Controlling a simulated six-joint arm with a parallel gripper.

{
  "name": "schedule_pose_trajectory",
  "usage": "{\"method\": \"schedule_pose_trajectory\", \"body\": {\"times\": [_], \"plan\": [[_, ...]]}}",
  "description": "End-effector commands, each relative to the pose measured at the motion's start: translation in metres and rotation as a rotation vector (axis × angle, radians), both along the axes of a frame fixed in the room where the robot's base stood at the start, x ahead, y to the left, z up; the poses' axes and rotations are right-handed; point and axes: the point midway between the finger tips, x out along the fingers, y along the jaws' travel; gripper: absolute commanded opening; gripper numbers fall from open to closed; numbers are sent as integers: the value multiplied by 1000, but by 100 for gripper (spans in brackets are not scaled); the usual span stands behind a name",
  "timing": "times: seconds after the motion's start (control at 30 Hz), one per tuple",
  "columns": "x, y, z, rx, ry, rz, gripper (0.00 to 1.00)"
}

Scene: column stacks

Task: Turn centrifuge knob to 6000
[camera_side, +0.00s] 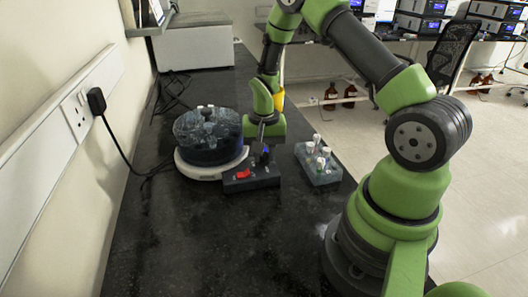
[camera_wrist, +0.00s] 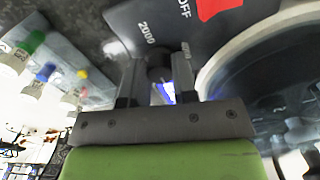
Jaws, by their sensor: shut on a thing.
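The centrifuge (camera_side: 207,150) stands on the dark bench, with a clear-lidded round drum on a white base. Its dark control box (camera_side: 250,182) is at its front right, with a red switch (camera_side: 243,174) and the knob (camera_side: 265,157). My gripper (camera_side: 262,141) points down at the knob from above. In the wrist view, my gripper (camera_wrist: 159,76) has one finger on each side of the dark knob (camera_wrist: 158,60) and is shut on it. A "2000" label and a second, blurred label show beside the fingers. The knob's pointer and exact setting are hidden.
A rack (camera_side: 318,174) of capped tubes stands close right of the control box, near the bench edge. A cable runs from the wall plug (camera_side: 96,101) to the bench behind the centrifuge. The front bench is clear. A grey box (camera_side: 195,45) stands at the back.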

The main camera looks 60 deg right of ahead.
Motion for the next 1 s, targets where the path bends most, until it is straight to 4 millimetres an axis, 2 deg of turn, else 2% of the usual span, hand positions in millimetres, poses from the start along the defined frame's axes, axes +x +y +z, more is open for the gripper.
{"method": "schedule_pose_trajectory", "body": {"times": [0.23, 0.73, 0.77, 0.83, 0.87, 1.0], "plan": [[-1, 0, 1, 2, 2, -73, 2], [-1, 0, 0, 2, 2, -90, 2], [-1, 0, 0, 1, 2, -90, 31], [0, 0, 0, 1, 2, -89, 47], [0, 0, 0, 1, 2, -89, 52], [0, 0, 0, 0, 1, -87, 52]]}}
